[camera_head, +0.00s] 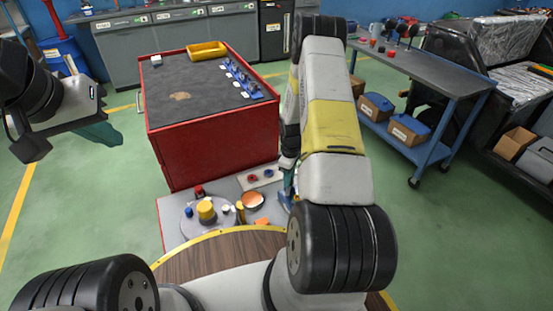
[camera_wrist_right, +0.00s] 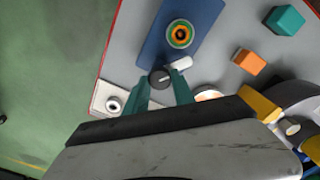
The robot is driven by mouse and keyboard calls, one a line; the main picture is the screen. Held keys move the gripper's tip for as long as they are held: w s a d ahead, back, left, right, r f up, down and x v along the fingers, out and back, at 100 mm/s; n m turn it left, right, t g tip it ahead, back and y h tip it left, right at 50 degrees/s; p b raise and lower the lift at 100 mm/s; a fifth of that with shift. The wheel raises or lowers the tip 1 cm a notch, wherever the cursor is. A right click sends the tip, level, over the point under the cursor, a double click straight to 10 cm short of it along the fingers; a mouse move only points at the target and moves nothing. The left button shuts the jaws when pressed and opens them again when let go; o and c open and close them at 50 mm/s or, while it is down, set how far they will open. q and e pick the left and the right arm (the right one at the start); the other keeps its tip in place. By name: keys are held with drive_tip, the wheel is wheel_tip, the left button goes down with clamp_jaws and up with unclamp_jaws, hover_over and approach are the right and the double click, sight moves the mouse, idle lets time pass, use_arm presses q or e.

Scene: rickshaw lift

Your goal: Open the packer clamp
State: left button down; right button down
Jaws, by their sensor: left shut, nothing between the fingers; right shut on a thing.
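In the right wrist view a blue plate (camera_wrist_right: 152,48) carries a round fitting (camera_wrist_right: 180,34) with green, yellow and dark rings. A black knob (camera_wrist_right: 160,79) with a white mark sits at its near end, beside a short white bar (camera_wrist_right: 181,63). These look like the packer clamp, though I cannot tell for sure. My right gripper (camera_wrist_right: 162,80) has its teal fingers on either side of the black knob and is shut on it. In the head view my right arm mostly hides this spot. My left gripper (camera_head: 112,137) is shut and empty at the left, above the floor.
A grey low surface (camera_head: 172,226) holds a round tray with a yellow cylinder (camera_head: 206,209), an orange bowl (camera_head: 252,200) and small parts. A red cabinet (camera_head: 215,148) stands behind it. A teal block (camera_wrist_right: 286,20) and orange block (camera_wrist_right: 249,62) lie right of the plate.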

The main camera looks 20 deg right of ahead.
drive_tip(key=m, duration=0.5)
drive_tip(key=shift+w+m, duration=0.1)
drive_tip(key=shift+m, duration=0.2)
drive_tip(key=m, duration=0.4)
drive_tip(key=shift+d+m, duration=0.1)
drive_tip(key=shift+m, duration=0.3)
drive_tip(key=c, duration=1.1)
unclamp_jaws()
drive_tip(key=shift+o, duration=0.2)
drive_tip(key=shift+r, duration=3.95)
